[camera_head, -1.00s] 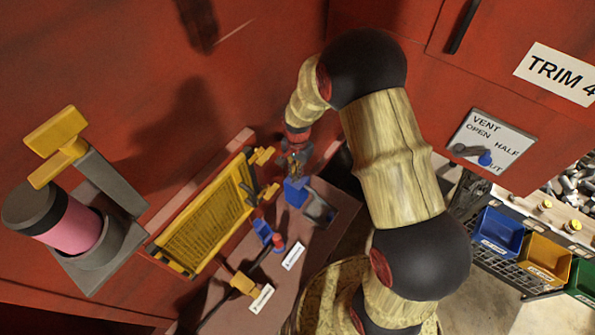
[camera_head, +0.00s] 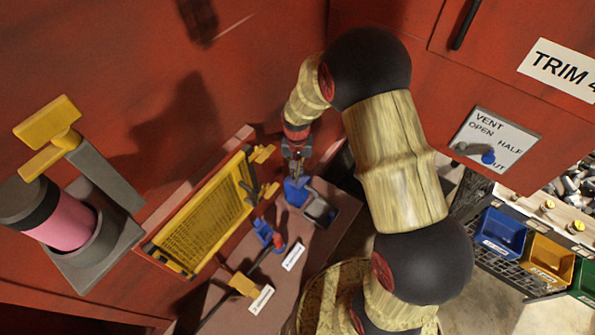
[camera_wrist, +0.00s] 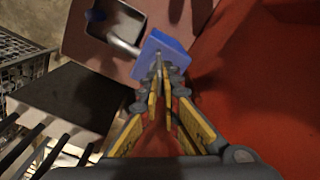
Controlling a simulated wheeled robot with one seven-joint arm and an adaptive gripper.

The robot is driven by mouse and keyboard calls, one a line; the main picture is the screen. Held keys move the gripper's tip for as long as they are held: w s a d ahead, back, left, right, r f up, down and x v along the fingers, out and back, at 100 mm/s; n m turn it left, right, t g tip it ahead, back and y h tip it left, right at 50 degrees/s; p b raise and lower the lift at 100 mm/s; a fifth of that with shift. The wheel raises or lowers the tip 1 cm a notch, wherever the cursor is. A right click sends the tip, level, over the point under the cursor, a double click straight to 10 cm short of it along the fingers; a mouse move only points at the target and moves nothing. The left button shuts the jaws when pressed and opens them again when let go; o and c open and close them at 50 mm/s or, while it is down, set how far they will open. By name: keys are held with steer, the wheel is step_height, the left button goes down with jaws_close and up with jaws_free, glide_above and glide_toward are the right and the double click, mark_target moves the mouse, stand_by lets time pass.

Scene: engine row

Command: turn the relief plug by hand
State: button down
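My gripper (camera_head: 297,172) points down at a blue block (camera_head: 297,191) on the brownish ledge. In the wrist view my gripper's fingers (camera_wrist: 160,72) run together to a narrow tip in front of the blue block (camera_wrist: 172,45). The tips look closed, and I see nothing clearly between them. I cannot tell whether they touch the block. A pale grey cylinder (camera_wrist: 123,45) joins the block to a dark open tray (camera_wrist: 115,20). No part is clearly marked as the relief plug, and the tips may hide it.
A yellow grille (camera_head: 207,222) stands left of the gripper. A blue and red fitting (camera_head: 268,235), a dark rod with a yellow block (camera_head: 243,284) and white labels (camera_head: 293,257) lie nearer. A vent panel (camera_head: 494,139) and coloured bins (camera_head: 499,231) are at the right.

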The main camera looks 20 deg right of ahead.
steer(key=n, duration=0.4)
steer(key=shift+s+a+f+n+b, duration=0.1)
steer(key=shift+n+b, duration=0.25)
steer(key=shift+n, duration=0.05)
steer(key=n, duration=0.3)
steer(key=shift+n, duration=0.3)
steer(key=n, duration=0.3)
steer(key=n+b, duration=0.1)
steer(key=n, duration=0.3)
steer(key=shift+s+a+f, duration=0.1)
steer(key=shift+s+a, duration=0.1)
steer(key=n, duration=0.4)
steer(key=shift+s, duration=0.1)
steer(key=n, duration=0.3)
steer(key=shift+s+n+b, duration=0.15)
steer(key=shift+n+b, duration=0.15)
steer(key=shift+b, duration=0.05)
steer(key=n, duration=0.4)
steer(key=shift+s, duration=0.15)
steer(key=shift+s+f+n, duration=0.1)
steer(key=shift+n, duration=1.2)
steer(key=c, duration=2)
jaws_free()
steer(key=shift+f, duration=0.1)
steer(key=shift+c, duration=0.2)
